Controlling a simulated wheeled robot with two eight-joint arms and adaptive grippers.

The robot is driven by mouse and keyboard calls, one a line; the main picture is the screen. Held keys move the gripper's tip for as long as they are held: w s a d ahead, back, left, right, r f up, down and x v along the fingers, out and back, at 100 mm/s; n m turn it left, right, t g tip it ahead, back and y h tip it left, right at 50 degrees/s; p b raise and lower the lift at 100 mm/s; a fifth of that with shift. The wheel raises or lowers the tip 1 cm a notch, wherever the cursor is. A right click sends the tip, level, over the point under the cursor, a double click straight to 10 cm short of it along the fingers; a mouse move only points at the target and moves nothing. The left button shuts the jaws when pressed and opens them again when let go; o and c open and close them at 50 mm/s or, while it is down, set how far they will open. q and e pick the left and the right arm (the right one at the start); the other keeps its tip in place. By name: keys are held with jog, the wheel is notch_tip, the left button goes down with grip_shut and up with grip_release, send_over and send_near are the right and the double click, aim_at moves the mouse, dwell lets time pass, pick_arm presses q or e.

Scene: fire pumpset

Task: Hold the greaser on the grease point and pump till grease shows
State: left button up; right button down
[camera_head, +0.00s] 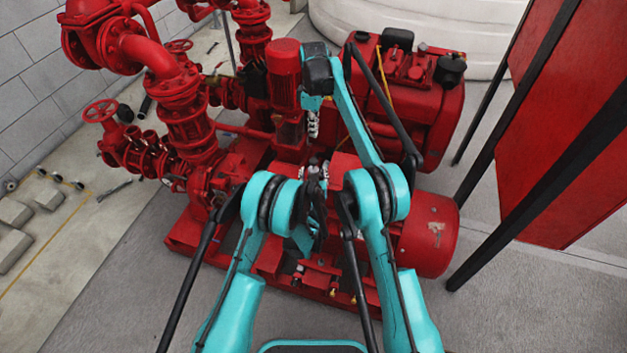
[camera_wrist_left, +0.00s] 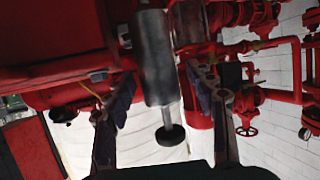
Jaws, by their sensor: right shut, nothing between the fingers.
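The greaser (camera_wrist_left: 157,62) shows in the left wrist view as a grey cylinder with a thin rod and a round dark end. My left gripper (camera_wrist_left: 160,70) has a finger on either side of the barrel and is shut on it. In the head view my left gripper (camera_head: 318,200) is low over the middle of the red pumpset (camera_head: 268,258), and the greaser cannot be made out there. My right gripper (camera_head: 313,128) is shut and empty, above and beyond the left one, beside the upright red motor (camera_head: 284,75). The grease point cannot be made out.
Red pipes and valves (camera_head: 185,110) stand on the left of the pumpset. A red engine block (camera_head: 415,100) is behind right, and a red cylinder housing (camera_head: 430,235) is at right. A red panel (camera_head: 570,130) with black posts stands further right. Open floor (camera_head: 110,290) lies front left.

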aim_at(313, 160)
pick_arm(q)
jog(key=shift+r, duration=0.1)
